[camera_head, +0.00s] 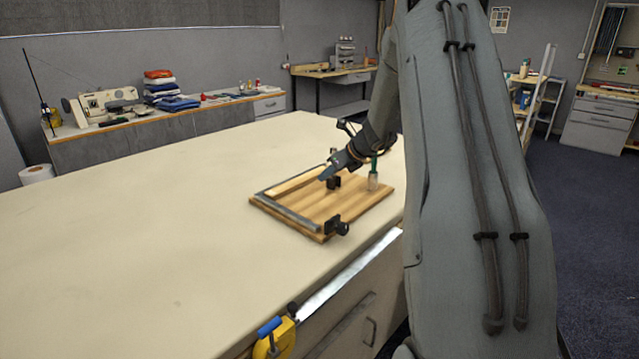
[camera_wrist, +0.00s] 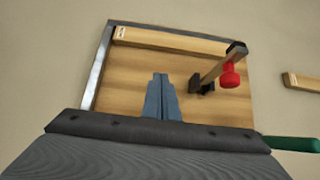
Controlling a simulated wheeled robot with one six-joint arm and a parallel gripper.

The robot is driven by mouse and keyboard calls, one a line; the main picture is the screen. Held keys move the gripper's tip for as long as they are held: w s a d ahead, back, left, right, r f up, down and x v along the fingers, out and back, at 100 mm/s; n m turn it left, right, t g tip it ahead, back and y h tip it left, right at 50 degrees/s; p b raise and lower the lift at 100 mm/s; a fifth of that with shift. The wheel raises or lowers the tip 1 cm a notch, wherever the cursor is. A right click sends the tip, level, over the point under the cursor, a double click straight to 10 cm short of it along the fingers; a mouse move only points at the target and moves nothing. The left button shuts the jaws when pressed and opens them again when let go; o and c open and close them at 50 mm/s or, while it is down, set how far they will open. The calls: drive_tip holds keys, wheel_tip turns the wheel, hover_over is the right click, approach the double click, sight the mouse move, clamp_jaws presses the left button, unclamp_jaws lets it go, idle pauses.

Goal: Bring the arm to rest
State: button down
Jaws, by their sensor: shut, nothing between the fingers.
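My gripper (camera_head: 327,175) reaches over a wooden board (camera_head: 310,203) on the long cloth table (camera_head: 150,230). In the wrist view my gripper (camera_wrist: 161,78) shows its two blue-grey fingers together, with nothing between them. The wooden board (camera_wrist: 130,80) lies beyond the fingers in that view. My arm comes down from the upper right in the head view and hides part of the table's right side. The gap between the fingertips and the board is hard to judge.
The board carries a metal rail (camera_head: 288,213), a wooden strip (camera_head: 295,181) and a black clamp (camera_head: 337,226). A red knob (camera_wrist: 230,76) stands right of the fingers. A green handle (camera_wrist: 290,144) is at lower right. The table's left side is clear.

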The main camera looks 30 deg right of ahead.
drive_tip(key=shift+s+d+r, duration=0.1)
drive_tip(key=shift+s+r, duration=0.2)
drive_tip(key=shift+r, duration=0.05)
drive_tip(key=s+a+f+n+g, duration=0.1)
drive_tip(key=s+a+n+g, duration=0.4)
drive_tip(key=s+a+n, duration=1.15)
drive_tip(key=s+a+f+n+g+h, duration=0.1)
drive_tip(key=s+a+n, duration=0.3)
drive_tip(key=s+n, duration=0.3)
drive_tip(key=s+a+f+n+g+h, duration=0.1)
drive_tip(key=s+a+n, duration=0.3)
drive_tip(key=s+n, duration=0.4)
drive_tip(key=s+h, duration=0.1)
drive_tip(key=s, duration=0.3)
drive_tip(key=shift+s+a, duration=0.2)
drive_tip(key=shift+s, duration=0.15)
